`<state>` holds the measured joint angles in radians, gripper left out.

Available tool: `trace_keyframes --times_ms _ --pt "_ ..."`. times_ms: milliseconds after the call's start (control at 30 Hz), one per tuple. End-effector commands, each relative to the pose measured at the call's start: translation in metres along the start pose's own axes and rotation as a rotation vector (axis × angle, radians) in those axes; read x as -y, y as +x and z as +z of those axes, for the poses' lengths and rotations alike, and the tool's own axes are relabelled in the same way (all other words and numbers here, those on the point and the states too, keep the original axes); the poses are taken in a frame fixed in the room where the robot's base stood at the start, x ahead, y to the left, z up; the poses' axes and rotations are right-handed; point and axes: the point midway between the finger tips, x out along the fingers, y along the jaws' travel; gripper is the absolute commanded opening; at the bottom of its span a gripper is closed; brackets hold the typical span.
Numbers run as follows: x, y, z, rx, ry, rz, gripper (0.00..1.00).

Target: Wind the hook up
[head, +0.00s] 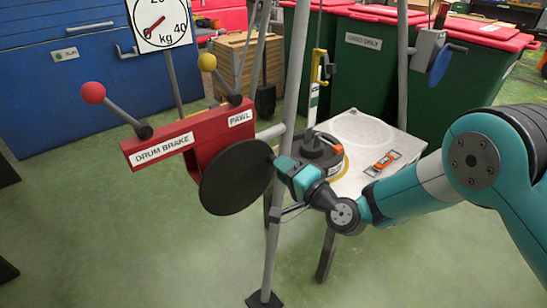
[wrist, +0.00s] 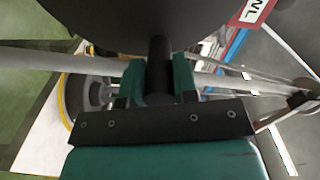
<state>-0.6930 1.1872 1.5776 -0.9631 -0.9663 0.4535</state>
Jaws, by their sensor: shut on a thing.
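The yellow hook (head: 319,68) hangs on a line above the white table, in the upper middle of the head view. Below it, a white and green strip (head: 313,105) reaches down towards a dark round weight (head: 318,152) on the table. A large black disc (head: 235,178) stands beside the red housing; it also fills the top of the wrist view (wrist: 150,12). My gripper (head: 284,166) is at the disc's right side. In the wrist view, its teal fingers (wrist: 159,82) are shut on a black peg (wrist: 160,58) at the disc. The peg's far end is hidden.
The red housing carries a red-knobbed DRUM BRAKE lever (head: 93,93) and a yellow-knobbed PAWL lever (head: 207,62). A grey pole (head: 293,80) stands close by my gripper. A kg dial (head: 158,20) is behind. The white table (head: 395,139) holds an orange item (head: 385,160).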

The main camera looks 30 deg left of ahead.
Motion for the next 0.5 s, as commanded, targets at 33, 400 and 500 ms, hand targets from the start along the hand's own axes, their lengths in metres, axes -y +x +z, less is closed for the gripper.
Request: trace_keyframes --times_ms 33,400,500 --pt "-0.004 0.0 0.001 0.0 0.024 0.002 0.0" --pt "-0.029 -0.001 0.004 0.0 0.281 0.006 0.0" --pt "-0.03 -0.001 0.005 0.0 0.302 0.007 0.0"
